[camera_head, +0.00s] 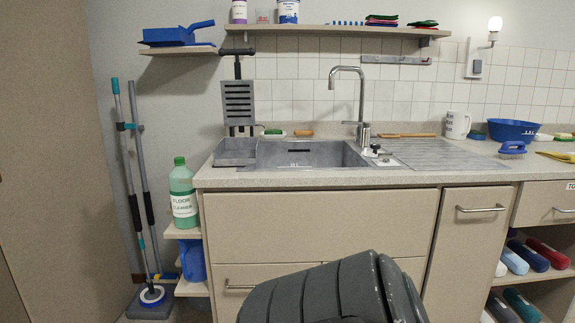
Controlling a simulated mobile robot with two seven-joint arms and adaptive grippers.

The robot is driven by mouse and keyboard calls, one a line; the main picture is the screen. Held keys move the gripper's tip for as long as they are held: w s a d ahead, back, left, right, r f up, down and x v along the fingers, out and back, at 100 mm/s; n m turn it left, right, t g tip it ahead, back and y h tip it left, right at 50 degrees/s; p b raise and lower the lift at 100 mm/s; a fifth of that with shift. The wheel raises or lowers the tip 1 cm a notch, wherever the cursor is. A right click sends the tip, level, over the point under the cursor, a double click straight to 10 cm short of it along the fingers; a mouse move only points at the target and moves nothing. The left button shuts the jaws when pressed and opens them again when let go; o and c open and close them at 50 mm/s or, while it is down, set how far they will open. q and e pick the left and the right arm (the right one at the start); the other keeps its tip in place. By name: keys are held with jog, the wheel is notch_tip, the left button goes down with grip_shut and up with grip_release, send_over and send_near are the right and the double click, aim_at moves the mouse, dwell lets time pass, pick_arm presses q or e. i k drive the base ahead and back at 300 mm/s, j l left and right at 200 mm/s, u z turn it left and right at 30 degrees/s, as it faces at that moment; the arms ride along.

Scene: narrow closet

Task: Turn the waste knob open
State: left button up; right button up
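A steel sink (320,154) is set in the speckled worktop, with a tall curved tap (362,105) at its back right. Just right of the tap base, a small metal knob (375,148) stands on the sink ledge; it looks like the waste knob. Small white parts lie just in front of it. Its turned position is too small to tell. Neither of my grippers is in view. A dark grey, segmented part that looks like one of my arm links fills the bottom centre, in front of the cabinet fronts and below the worktop.
The ribbed drainer (440,153) right of the knob is mostly clear, with a wooden-handled tool (406,135) behind. A white mug (457,125), blue brush (513,148) and blue bowl (514,130) stand further right. A green cleaner bottle (183,195) stands left. A shelf (340,30) hangs above.

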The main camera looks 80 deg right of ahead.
aim_at(386, 157)
jog(key=z, duration=2.25)
jog(key=i+z, duration=0.15)
jog(key=z, duration=0.3)
jog(key=l+z, duration=0.1)
jog(key=z, duration=0.3)
jog(key=i+z, duration=0.1)
jog(key=z, duration=0.3)
jog(key=i+j, duration=0.15)
jog(key=i, duration=0.3)
jog(key=i+j, duration=0.1)
jog(key=i, duration=0.3)
jog(key=i+j, duration=0.15)
jog(key=i, duration=0.3)
jog(key=l+z, duration=0.05)
